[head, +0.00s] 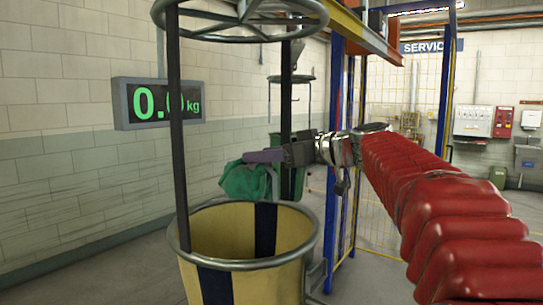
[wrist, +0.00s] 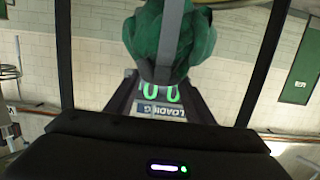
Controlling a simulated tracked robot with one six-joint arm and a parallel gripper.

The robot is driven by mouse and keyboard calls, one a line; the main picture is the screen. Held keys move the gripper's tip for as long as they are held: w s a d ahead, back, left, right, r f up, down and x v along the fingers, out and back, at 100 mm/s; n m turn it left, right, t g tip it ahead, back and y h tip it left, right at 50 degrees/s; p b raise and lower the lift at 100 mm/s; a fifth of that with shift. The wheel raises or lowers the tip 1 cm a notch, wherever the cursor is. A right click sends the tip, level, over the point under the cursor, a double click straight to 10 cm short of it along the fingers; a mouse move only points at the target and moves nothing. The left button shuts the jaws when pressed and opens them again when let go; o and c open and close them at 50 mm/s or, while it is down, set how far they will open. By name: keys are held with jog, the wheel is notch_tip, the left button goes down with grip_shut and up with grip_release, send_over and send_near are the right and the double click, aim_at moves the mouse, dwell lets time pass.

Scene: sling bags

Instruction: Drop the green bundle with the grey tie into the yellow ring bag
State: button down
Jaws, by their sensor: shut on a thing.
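The yellow ring bag (head: 216,237) hangs open under its metal ring, with dark straps rising from it. My gripper (head: 264,156) is shut on the green bundle (head: 243,181) and holds it at about the height of the bag's rim or a little above. In the head view the bundle shows over the far part of the rim; I cannot tell whether it is fully over the mouth. In the wrist view the green bundle (wrist: 148,32) sits at the fingertips (wrist: 160,85), with its grey tie (wrist: 170,40) across it. The bag's inside bottom is hidden.
The bag's strap (head: 176,120) stands left of my gripper, below an upper metal ring (head: 240,30). A scale display (head: 158,103) on the wall reads 0.0 kg. A blue post (head: 335,165) and yellow mesh fence stand to the right. A green container (head: 292,180) is behind.

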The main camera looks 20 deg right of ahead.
jog(key=shift+w+a, duration=0.2)
jog(key=shift+w, duration=0.05)
jog(key=c, duration=1)
grip_release()
jog(key=shift+c, duration=0.2)
jog(key=shift+o, duration=1.4)
jog(key=shift+f, duration=0.15)
jog(key=shift+s+d, duration=0.1)
jog(key=shift+d, duration=0.05)
jog(key=v, duration=1.3)
jog(key=shift+s, duration=0.25)
jog(key=shift+d, duration=0.15)
